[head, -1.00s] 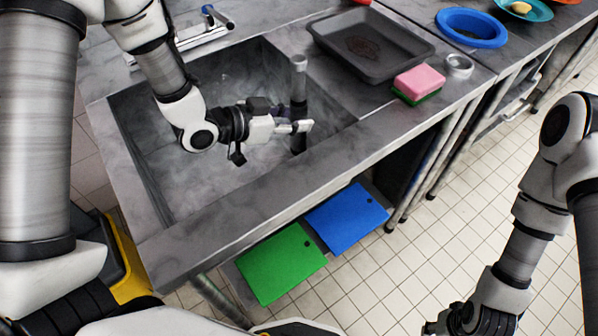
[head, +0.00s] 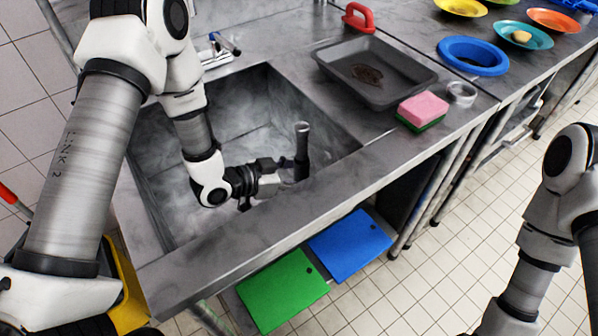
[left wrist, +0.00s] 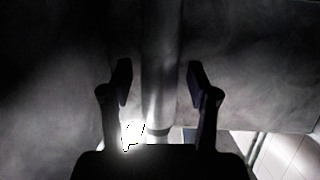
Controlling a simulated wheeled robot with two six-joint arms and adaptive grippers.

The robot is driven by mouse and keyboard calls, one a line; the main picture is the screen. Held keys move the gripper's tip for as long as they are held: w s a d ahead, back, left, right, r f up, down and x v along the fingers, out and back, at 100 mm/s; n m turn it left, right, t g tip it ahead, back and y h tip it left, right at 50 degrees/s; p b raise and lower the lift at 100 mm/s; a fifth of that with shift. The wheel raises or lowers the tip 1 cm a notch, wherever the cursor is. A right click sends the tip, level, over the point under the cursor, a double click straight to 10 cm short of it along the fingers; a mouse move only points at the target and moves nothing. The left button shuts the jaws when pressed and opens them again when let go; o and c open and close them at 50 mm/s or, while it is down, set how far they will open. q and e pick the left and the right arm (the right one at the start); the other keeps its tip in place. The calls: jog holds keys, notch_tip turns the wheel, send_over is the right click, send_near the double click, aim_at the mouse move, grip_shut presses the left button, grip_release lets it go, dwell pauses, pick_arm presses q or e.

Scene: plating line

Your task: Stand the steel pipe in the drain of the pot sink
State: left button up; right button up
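The steel pipe (head: 302,148) stands upright in the pot sink (head: 245,143), near its right side; it also shows in the left wrist view (left wrist: 160,65). Its lower end is hidden behind the sink's front rim, and I cannot see the drain. My left gripper (head: 284,177) is low in the sink at the pipe. In the left wrist view its fingers stand apart on either side of the pipe, with a gap on both sides. My right arm is at the right edge in the head view; its gripper is out of view.
A dark tray (head: 372,95) sits right of the sink. A pink and green sponge (head: 422,109), a small clear ring-shaped dish (head: 461,94) and a red-handled tool (head: 358,18) are near it. The faucet (head: 218,50) is behind the sink. Green (head: 283,290) and blue (head: 350,246) boards lie below.

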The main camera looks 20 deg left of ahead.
pick_arm(q)
jog(key=shift+r, duration=0.25)
jog(key=shift+s+a+r, duration=0.1)
jog(key=shift+s+a, duration=0.15)
jog(key=shift+a, duration=0.05)
jog(key=v, duration=0.6)
jog(key=shift+s+a+p, duration=0.15)
jog(key=shift+s+p, duration=0.15)
jog(key=shift+r, duration=0.1)
dwell(0.5)
